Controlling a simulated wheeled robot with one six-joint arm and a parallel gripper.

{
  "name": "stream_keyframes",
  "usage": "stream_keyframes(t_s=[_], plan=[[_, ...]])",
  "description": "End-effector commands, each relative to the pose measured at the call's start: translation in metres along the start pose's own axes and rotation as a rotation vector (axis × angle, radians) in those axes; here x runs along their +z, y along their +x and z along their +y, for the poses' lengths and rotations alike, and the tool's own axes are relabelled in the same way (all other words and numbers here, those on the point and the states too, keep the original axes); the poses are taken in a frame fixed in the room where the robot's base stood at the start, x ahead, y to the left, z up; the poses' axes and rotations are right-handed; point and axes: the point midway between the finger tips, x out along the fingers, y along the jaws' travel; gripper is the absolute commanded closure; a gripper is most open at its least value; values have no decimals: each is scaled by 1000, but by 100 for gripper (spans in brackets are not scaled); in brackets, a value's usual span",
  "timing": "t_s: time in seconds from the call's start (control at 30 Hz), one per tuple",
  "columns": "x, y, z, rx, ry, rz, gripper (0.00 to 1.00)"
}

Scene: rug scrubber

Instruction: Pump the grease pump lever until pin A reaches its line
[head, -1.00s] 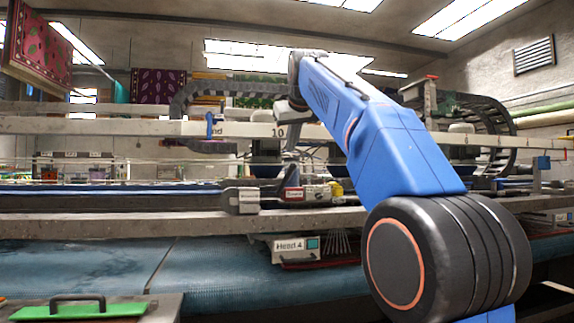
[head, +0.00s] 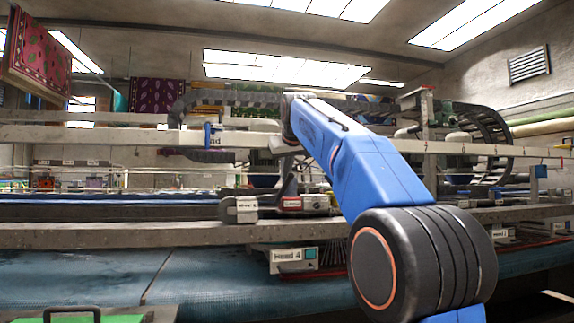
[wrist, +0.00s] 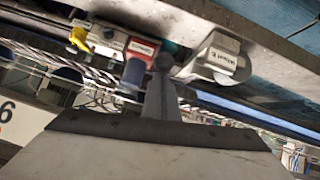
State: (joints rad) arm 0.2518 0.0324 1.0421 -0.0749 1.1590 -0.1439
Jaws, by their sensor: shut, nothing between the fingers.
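A small unit with a red label (head: 292,202) sits on the grey rail, beside a grey block with a white label (head: 240,208). I take the red-labelled unit for the grease pump, but its label is too small to read. Contact cannot be told. Pin A and its line cannot be made out.
A grey rail (head: 120,235) runs across the machine, with a numbered beam (head: 90,135) above it. A box labelled Head 4 (head: 294,256) hangs below the rail over blue wet fabric (head: 80,275). A green tray (head: 75,318) is at the lower left.

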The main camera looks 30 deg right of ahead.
Motion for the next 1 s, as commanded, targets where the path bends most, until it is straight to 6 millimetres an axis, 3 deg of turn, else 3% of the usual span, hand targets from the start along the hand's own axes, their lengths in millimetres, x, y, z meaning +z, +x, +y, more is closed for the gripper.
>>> stream_keyframes(t_s=[0.2, 0.63, 1.0], plan=[[0, 11, 0, 0, 0, 0, 100], [2, 11, 0, 2, 0, 10, 100], [30, 16, -6, 23, 6, 116, 100]])
